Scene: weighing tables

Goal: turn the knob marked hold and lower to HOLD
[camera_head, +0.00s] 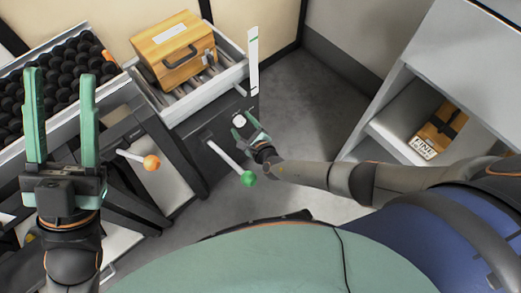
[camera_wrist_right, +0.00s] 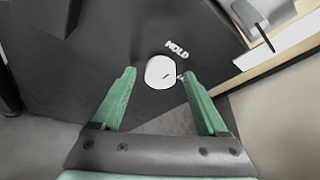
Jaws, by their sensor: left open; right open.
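The white round knob (camera_wrist_right: 161,72) sits on a dark panel (camera_wrist_right: 110,40), with the word HOLD (camera_wrist_right: 177,49) above it and slightly right in the right wrist view. A short dark mark shows on the knob's face. No word for lower is readable. In the head view the knob (camera_head: 239,119) is small and pale on the dark cabinet's side. My right gripper (camera_wrist_right: 158,76) is open, with its green fingers on either side of the knob; I cannot tell whether they touch it. My left gripper (camera_head: 60,78) is open and empty, far to the left.
A green-balled lever (camera_head: 248,178) stands out just below my right gripper, and an orange-balled lever (camera_head: 152,162) is further left. A wooden case (camera_head: 174,50) rests on the roller table (camera_head: 195,103). A tray of black balls (camera_head: 110,72) is at left. Open floor (camera_head: 315,100) lies right.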

